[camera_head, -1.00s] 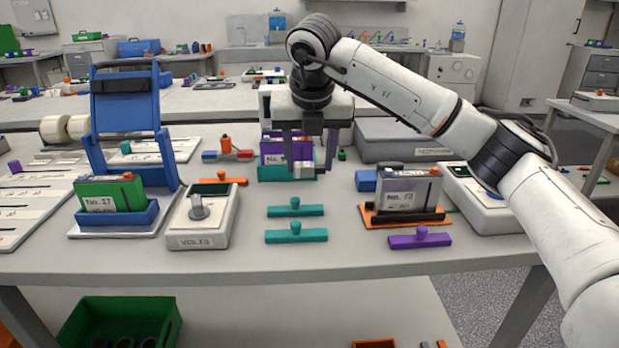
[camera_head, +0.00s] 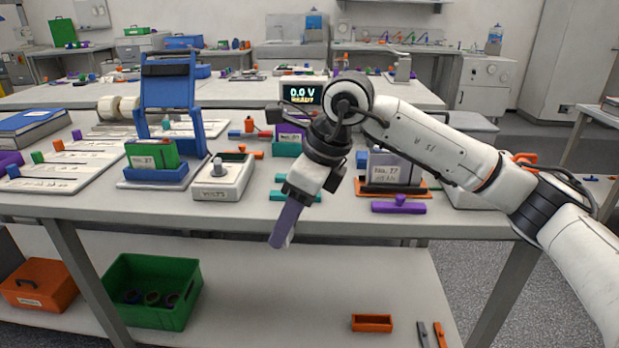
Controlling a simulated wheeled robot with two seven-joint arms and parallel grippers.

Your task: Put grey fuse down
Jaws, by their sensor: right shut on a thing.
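My right gripper (camera_head: 281,238) hangs in front of the table's front edge, tilted down and to the left. Its jaws are shut on a small light grey thing, taken as the grey fuse (camera_head: 290,238). Only a thin pale strip of it shows behind the near finger; the rest is hidden. It is clear of the tabletop. My left gripper is out of view.
The table (camera_head: 330,220) holds a green battery in a blue holder (camera_head: 170,172), a volt tester (camera_head: 222,182), teal fuses (camera_head: 280,196), and a grey battery (camera_head: 388,170) behind a purple fuse (camera_head: 398,206). A green bin (camera_head: 160,316) and orange tray (camera_head: 371,323) sit below.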

